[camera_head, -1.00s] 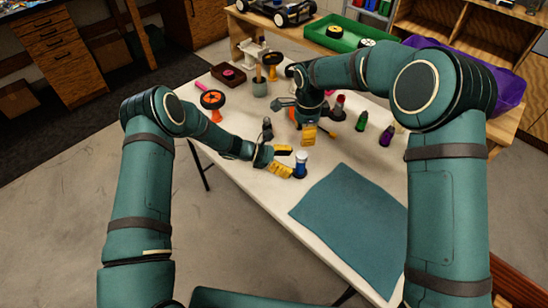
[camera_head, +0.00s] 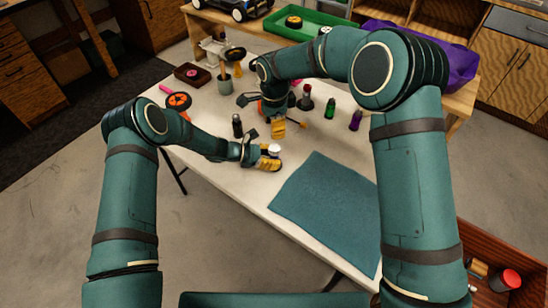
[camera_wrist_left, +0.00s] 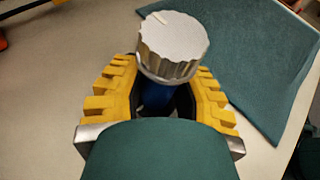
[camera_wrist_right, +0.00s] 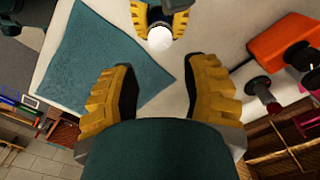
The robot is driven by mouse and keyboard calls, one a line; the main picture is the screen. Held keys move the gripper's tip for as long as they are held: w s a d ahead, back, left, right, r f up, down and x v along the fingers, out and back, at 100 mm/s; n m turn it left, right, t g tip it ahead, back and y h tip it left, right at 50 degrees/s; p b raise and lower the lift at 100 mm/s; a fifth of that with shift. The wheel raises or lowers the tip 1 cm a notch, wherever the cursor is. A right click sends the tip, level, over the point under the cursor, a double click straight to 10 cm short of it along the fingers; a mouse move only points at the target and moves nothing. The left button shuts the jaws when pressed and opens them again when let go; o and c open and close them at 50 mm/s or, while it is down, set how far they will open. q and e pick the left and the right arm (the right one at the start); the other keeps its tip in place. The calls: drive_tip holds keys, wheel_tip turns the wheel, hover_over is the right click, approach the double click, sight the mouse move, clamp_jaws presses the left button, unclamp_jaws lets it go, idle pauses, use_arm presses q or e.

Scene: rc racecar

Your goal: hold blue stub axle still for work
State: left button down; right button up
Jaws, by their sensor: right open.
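The blue stub axle, with a ribbed silver-white top (camera_head: 274,150), stands upright on the white table near the teal mat. In the left wrist view its blue body (camera_wrist_left: 157,99) shows below the silver top, between the yellow fingers. My left gripper (camera_head: 270,160) is open around it, a finger on each side; finger contact is hard to tell. The right wrist view shows the white top (camera_wrist_right: 160,38) between my left fingers. My right gripper (camera_head: 278,130) is open and empty, pointing down over the table just behind the axle. The axle's lower end is hidden.
The teal mat (camera_head: 330,208) lies clear in front and to the right. Green (camera_head: 330,109) and purple (camera_head: 355,120) bottles stand at right. A dark bottle (camera_head: 237,125) stands close to my left wrist. An orange wheel (camera_head: 178,101) and brown tray (camera_head: 192,74) are at back left.

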drive_tip(key=o, duration=0.4)
drive_tip(key=shift+w+d+f, duration=0.1)
drive_tip(key=shift+w, duration=0.1)
drive_tip(key=w+d+r+n+t, duration=0.25)
drive_tip(key=w+n+t, duration=0.9)
drive_tip(key=n, duration=1.15)
drive_tip(key=m+g+y, duration=0.4)
drive_tip(key=m+g, duration=0.8)
drive_tip(key=m, duration=1.3)
approach(276, 147)
drive_tip(key=x, duration=0.9)
drive_tip(key=shift+s+a+f, duration=0.1)
drive_tip(key=shift+a+f, duration=0.05)
drive_tip(key=shift+f, duration=0.1)
